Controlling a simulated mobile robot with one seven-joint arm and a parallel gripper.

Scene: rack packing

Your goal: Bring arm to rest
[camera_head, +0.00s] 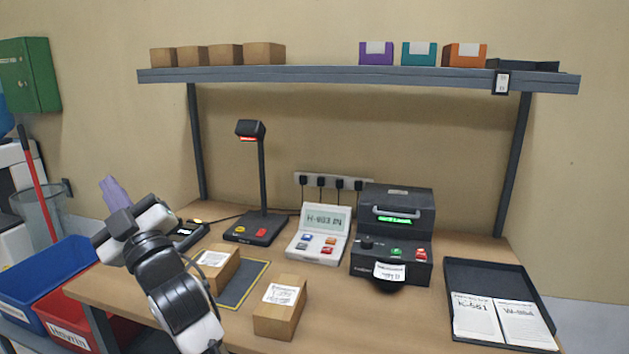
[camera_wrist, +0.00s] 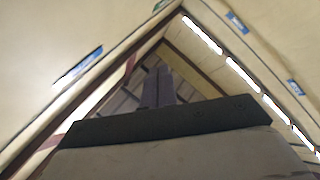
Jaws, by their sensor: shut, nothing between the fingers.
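My gripper (camera_head: 113,190) is raised at the left in the head view, above the table's left end, with its purple-grey fingers pointing up. The fingers are together and hold nothing. In the wrist view the gripper (camera_wrist: 158,85) points toward the ceiling and walls, with no object near it. My arm bends up from the bottom of the head view, in front of the table's left part, and hides part of the table edge there.
A scanner stand (camera_head: 262,185), keypad device (camera_head: 318,235), printer (camera_head: 396,215) and black tray (camera_head: 487,275) are behind and right. Blue (camera_head: 50,283) and red bins sit left.

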